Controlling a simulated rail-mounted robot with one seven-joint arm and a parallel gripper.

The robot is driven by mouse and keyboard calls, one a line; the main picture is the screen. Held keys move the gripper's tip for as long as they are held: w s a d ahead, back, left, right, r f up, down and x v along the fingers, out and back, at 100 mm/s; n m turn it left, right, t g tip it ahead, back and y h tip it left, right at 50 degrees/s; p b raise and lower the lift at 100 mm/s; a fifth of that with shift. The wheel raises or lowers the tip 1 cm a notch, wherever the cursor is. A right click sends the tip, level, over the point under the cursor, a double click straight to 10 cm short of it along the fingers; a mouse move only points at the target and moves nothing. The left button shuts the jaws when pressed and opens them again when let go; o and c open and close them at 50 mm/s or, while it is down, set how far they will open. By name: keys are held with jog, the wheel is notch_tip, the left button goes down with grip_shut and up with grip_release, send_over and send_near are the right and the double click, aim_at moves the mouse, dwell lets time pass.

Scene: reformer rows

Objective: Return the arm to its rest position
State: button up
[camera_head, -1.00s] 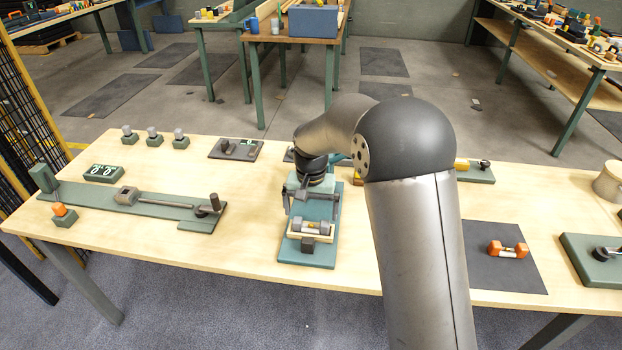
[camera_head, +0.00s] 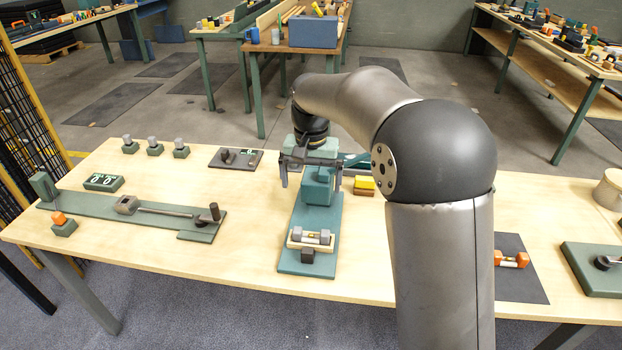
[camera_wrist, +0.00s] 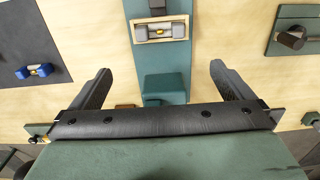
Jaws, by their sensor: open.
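My gripper (camera_head: 309,178) hangs from my arm above the far end of a teal fixture plate (camera_head: 297,262). Its two fingers are spread apart, with nothing held between them. In the wrist view my gripper (camera_wrist: 160,88) also shows open, with a finger on each side of the plate. A teal block (camera_head: 317,188) stands on the plate below the gripper. Near the plate's front end, a grey dumbbell-shaped piece (camera_head: 311,237) lies in a pale cradle; it also shows in the wrist view (camera_wrist: 160,31).
A long green fixture with a lever (camera_head: 160,212) lies to the left. Several small grey-topped blocks (camera_head: 153,147) stand at the back left. A dark mat (camera_head: 520,282) with an orange-ended piece (camera_head: 513,260) lies to the right. Bare tabletop (camera_head: 250,220) lies left of the plate.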

jog(key=s+d+r+p, duration=0.1)
jog(key=s+d+r, duration=0.1)
jog(key=s+d, duration=0.9)
jog(key=s+d+f+n, duration=0.1)
jog(key=s+d+f, duration=0.1)
jog(key=s, duration=0.7)
jog(key=s+d+f+n+p, duration=0.1)
jog(key=s+d+f, duration=0.1)
jog(key=s, duration=0.8)
jog(key=shift+s+f, duration=0.15)
jog(key=shift+f, duration=0.3)
